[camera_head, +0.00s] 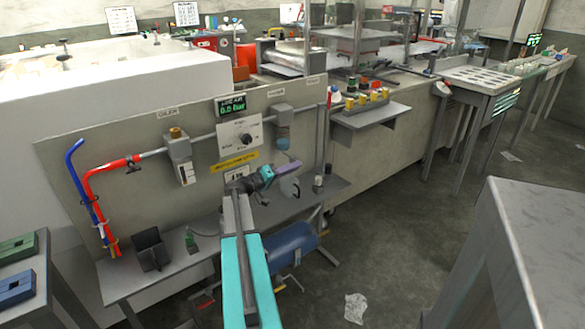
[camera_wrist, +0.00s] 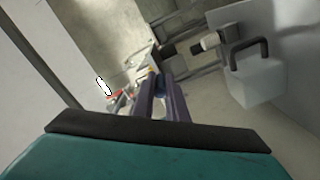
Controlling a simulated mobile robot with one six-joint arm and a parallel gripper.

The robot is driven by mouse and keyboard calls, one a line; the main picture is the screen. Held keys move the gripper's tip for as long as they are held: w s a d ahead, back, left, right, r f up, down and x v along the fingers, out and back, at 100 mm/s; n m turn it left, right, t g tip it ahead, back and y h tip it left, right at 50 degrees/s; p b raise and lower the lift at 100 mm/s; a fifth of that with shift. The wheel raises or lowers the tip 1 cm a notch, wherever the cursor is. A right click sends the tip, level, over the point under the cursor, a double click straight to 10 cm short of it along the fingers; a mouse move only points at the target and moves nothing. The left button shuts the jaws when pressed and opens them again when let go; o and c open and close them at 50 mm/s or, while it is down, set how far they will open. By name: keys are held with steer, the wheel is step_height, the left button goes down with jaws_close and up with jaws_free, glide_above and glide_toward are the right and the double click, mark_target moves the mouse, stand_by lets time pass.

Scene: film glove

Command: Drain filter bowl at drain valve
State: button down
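The wall panel (camera_head: 110,175) carries a pipe line with a filter unit (camera_head: 281,115) at its right end. A small teal-blue bowl (camera_head: 283,143) hangs under the filter. The drain valve is too small to make out. My gripper (camera_head: 288,169), with purple fingers, is just below the bowl; I cannot tell if they touch. The fingers also show in the wrist view (camera_wrist: 161,95), lying close together; the gap between them is unclear. A clear, cup-like thing (camera_head: 290,187) shows just under the fingers; I cannot tell whether it is held or stands on the shelf.
A gauge display (camera_head: 231,107) reads about 0.0 bar above a control plate (camera_head: 240,140). A grey shelf (camera_head: 175,272) runs below the panel, with a black holder (camera_head: 150,249). A blue tank (camera_head: 291,248) is under it. The floor at right (camera_head: 400,230) is largely clear.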

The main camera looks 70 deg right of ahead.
steer(key=shift+r, duration=0.15)
steer(key=shift+s+r+t+y+p, duration=0.1)
steer(key=shift+r+t+y+p, duration=0.4)
steer(key=shift+y+p, duration=0.45)
steer(key=shift+s+d+r+t+y+p, duration=0.15)
steer(key=shift+t+y+p, duration=0.2)
steer(key=shift+p, duration=0.3)
steer(key=shift+w+r+t+y+p, duration=0.15)
steer(key=shift+t+y+p, duration=0.15)
steer(key=shift+p, duration=0.35)
steer(key=shift+s+y+p, duration=0.1)
steer(key=shift+y+p, duration=0.2)
steer(key=c, duration=1.8)
jaws_free()
steer(key=shift+o, duration=0.2)
steer(key=shift+f, duration=0.1)
